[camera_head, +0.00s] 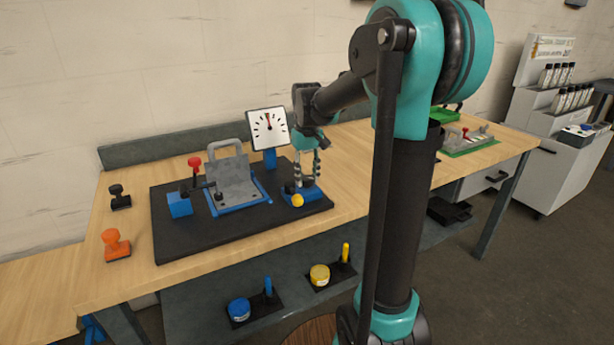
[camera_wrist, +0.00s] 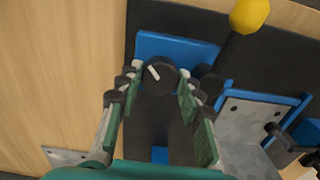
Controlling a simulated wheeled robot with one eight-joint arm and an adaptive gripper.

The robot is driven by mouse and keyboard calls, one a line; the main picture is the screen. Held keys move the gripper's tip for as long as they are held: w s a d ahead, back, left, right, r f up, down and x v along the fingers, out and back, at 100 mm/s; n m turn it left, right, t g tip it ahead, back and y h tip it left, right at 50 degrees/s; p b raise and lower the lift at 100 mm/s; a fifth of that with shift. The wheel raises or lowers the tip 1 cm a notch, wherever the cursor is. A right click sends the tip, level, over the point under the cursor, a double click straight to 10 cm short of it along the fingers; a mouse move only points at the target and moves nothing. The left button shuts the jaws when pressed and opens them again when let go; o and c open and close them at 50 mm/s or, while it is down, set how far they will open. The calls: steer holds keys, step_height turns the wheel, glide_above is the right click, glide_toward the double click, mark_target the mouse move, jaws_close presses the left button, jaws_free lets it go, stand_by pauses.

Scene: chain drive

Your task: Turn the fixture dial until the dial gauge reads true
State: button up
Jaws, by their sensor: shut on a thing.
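The fixture dial (camera_wrist: 159,76) is a black round knob with a white pointer line tilted to the upper left in the wrist view. It sits on a blue block (camera_head: 313,192) at the right end of the fixture. My gripper (camera_head: 306,180) points down over that block, its fingers shut on the dial from both sides; they also show in the wrist view (camera_wrist: 158,84). The dial gauge (camera_head: 267,129) is a white square face with black ticks on a blue post behind. A red mark shows near its top; the fine needle position is too small to read.
A yellow-knobbed lever (camera_wrist: 249,15) stands close to the dial. A grey plate with a handle (camera_head: 233,180) and a red-topped clamp (camera_head: 194,163) are left on the black base (camera_head: 240,228). Black (camera_head: 119,197) and orange (camera_head: 116,244) stamp-like pieces lie on the wooden table farther left.

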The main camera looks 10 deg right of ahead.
mark_target(307, 178)
steer(key=o, duration=1.2)
steer(key=shift+c, duration=0.2)
steer(key=shift+r, duration=0.1)
steer(key=shift+r, duration=3.9)
